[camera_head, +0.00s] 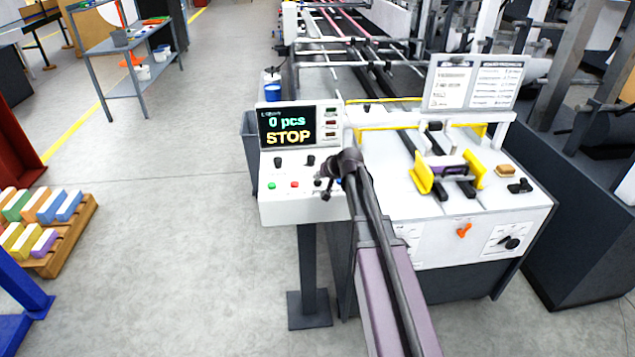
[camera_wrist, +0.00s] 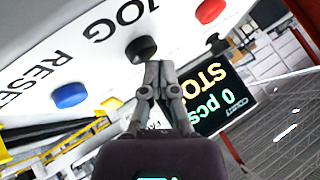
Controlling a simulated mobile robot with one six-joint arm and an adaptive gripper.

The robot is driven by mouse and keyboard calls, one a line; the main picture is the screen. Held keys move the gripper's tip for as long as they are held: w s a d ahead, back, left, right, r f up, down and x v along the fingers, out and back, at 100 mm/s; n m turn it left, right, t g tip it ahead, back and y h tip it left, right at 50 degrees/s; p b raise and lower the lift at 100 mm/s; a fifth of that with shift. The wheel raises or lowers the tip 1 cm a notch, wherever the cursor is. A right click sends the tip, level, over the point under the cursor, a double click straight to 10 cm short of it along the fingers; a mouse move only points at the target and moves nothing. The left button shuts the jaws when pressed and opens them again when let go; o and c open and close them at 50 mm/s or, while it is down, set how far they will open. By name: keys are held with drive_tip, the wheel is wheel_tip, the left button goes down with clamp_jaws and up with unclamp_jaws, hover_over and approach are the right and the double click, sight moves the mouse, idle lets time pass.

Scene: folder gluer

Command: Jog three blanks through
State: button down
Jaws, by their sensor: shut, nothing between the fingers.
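The control panel (camera_head: 330,208) stands at the left of the feeder. Its screen (camera_head: 287,128) reads "0 pcs" and "STOP"; the screen also shows in the wrist view (camera_wrist: 222,102). In the wrist view, a black button (camera_wrist: 141,48) sits by the word JOG, between a blue button (camera_wrist: 69,95) by RESET and a red button (camera_wrist: 210,11). My gripper (camera_head: 326,192) is shut and empty over the panel's button row. In the wrist view its fingertips (camera_wrist: 158,66) are right beside the black button; I cannot tell whether they touch. A purple item (camera_head: 449,170) lies between the feeder's yellow guides (camera_head: 422,179).
A wooden rack (camera_head: 66,252) with several coloured blank stacks is at the left. A grey bin (camera_head: 250,145) stands behind the panel. The feeder table (camera_head: 400,205) carries a black handle (camera_head: 520,186) at its right. The floor at left centre is clear.

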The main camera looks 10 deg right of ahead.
sight(318, 182)
drive_tip(key=shift+f+b, duration=0.45)
idle(0.7)
drive_tip(key=shift+r, duration=0.1)
idle(0.3)
drive_tip(key=shift+r+p, duration=0.8)
drive_tip(key=shift+p, duration=0.1)
drive_tip(key=shift+r, duration=0.1)
drive_tip(key=shift+r+p, duration=2.45)
drive_tip(key=shift+p, duration=0.05)
